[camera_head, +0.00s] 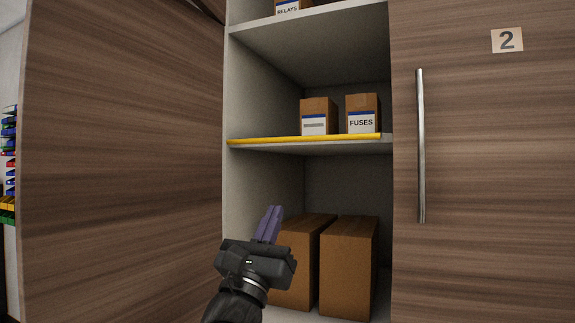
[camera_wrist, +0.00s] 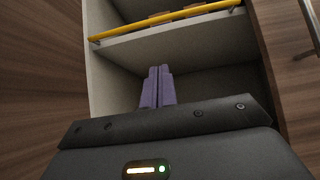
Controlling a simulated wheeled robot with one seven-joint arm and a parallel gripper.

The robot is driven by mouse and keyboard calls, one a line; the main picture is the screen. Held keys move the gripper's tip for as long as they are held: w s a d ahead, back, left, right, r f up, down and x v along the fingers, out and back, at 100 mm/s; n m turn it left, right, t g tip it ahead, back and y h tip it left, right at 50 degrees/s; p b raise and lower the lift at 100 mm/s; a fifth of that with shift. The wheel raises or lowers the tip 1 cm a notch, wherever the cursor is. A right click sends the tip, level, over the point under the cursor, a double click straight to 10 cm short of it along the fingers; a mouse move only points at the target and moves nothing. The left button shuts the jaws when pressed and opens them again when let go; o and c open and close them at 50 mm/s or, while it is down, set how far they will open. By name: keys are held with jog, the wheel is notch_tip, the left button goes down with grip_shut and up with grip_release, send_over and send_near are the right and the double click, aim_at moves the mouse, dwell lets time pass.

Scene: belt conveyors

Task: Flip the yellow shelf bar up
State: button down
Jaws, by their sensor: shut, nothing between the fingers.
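The yellow shelf bar (camera_head: 305,139) runs along the front edge of the middle shelf in the open cabinet, lying about level with the shelf board. It also shows in the wrist view (camera_wrist: 165,18), crossing the top of the picture in front of the shelf edge. My gripper (camera_head: 270,208) is shut and empty, its purple fingers pointing up. It is below the middle shelf, toward the left side of the opening, and apart from the bar. In the wrist view the closed fingers (camera_wrist: 156,70) sit below the bar with a gap between.
A small box (camera_head: 319,115) and a box marked FUSES (camera_head: 362,114) stand on the middle shelf. Two large brown boxes (camera_head: 348,268) stand below. An open wooden door (camera_head: 120,160) is at left; a closed door with a metal handle (camera_head: 421,145) is at right.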

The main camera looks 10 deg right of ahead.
aim_at(300, 138)
jog(key=s+a+r+p+x, duration=0.1)
jog(key=p+x, duration=0.5)
jog(key=x, duration=0.7)
jog(key=shift+s+r, duration=0.3)
jog(key=shift+r, duration=0.15)
jog(key=shift+s+a+r+g+y+p, duration=0.25)
jog(key=shift+r+g+y+p, duration=0.05)
jog(key=shift+r+g+y, duration=0.1)
